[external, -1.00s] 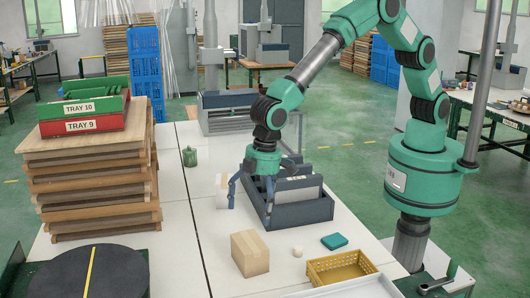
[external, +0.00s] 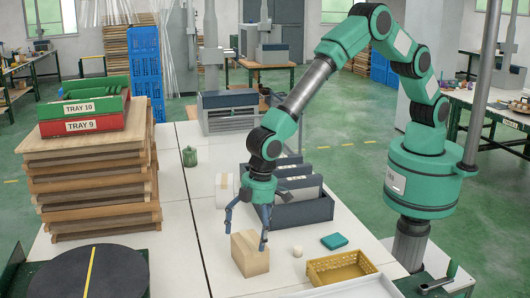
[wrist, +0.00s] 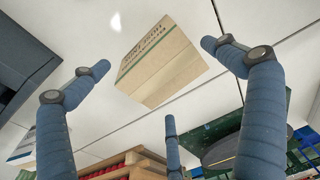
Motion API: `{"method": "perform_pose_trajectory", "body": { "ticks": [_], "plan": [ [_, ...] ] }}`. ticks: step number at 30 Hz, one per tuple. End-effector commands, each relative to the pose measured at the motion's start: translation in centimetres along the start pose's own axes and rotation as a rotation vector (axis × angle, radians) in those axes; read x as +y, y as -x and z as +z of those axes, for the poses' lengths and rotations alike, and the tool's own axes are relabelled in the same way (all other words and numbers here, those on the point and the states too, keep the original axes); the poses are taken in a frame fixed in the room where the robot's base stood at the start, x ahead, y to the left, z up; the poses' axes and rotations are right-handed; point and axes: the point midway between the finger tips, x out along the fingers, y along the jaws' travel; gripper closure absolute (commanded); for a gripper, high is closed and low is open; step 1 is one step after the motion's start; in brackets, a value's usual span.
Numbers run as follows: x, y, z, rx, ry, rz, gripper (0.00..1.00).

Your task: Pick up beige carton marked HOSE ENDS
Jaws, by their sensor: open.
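A beige carton (external: 250,258) stands on the white table near the front middle. In the wrist view the carton (wrist: 162,62) shows dark printed lettering and a green stripe on one side; the words are too small to read surely. My gripper (external: 247,236) is open just above the carton, its blue fingers spread and one finger overlapping the carton in the external view. In the wrist view my open gripper (wrist: 158,72) shows three fingers spread around the carton, with gaps between them and it. I cannot tell the exact height above it.
A small white round item (external: 298,251), a teal box (external: 334,241) and a yellow basket (external: 341,266) lie right of the carton. A dark grey divided bin (external: 305,212) and a white roll (external: 224,186) stand behind. Stacked wooden trays (external: 95,190) rise at left.

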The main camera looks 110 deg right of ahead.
Motion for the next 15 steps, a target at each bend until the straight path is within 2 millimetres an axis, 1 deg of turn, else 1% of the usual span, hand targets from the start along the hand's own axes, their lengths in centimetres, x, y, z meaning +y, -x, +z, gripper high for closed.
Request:
{"method": "perform_pose_trajectory", "body": {
  "ticks": [5, 8, 11, 15],
  "plan": [
    [0.0, -0.1, 0.0, -0.001, 0.000, 0.000, 0.00],
    [0.0, -0.5, 0.0, -0.001, 0.000, 0.000, 0.00],
    [0.1, -1.4, 0.0, -0.002, 0.000, 0.000, 0.00],
    [0.1, -3.1, -0.1, -0.003, 0.000, 0.001, 0.00]
  ]
}}
